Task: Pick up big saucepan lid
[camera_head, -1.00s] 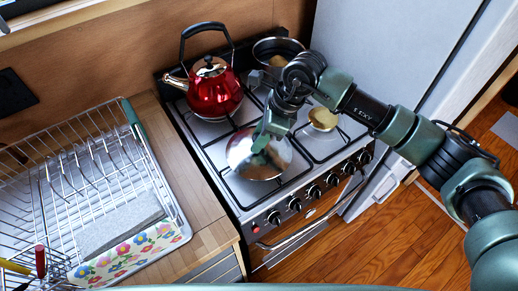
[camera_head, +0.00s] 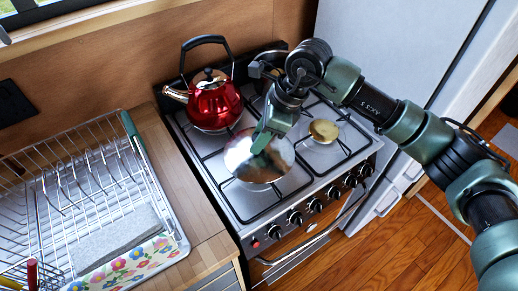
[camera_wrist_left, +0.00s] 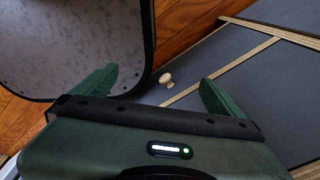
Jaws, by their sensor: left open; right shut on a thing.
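The big saucepan lid (camera_head: 240,155), a shiny round silver disc, is over the front left part of the stove in the head view. My right gripper (camera_head: 262,143) comes down on it from above and is shut on it near its middle. The gripper hides the lid's grip point. I cannot tell whether the lid's rim touches the grate. My left gripper (camera_wrist_left: 157,92) shows in the left wrist view with its green fingers wide apart and nothing between them.
A red kettle (camera_head: 214,103) stands behind the lid on the stove (camera_head: 270,206). A small brass-coloured round lid or pan (camera_head: 323,131) is to the right. My right arm largely hides a pan at the back. A dish rack (camera_head: 183,240) fills the left counter.

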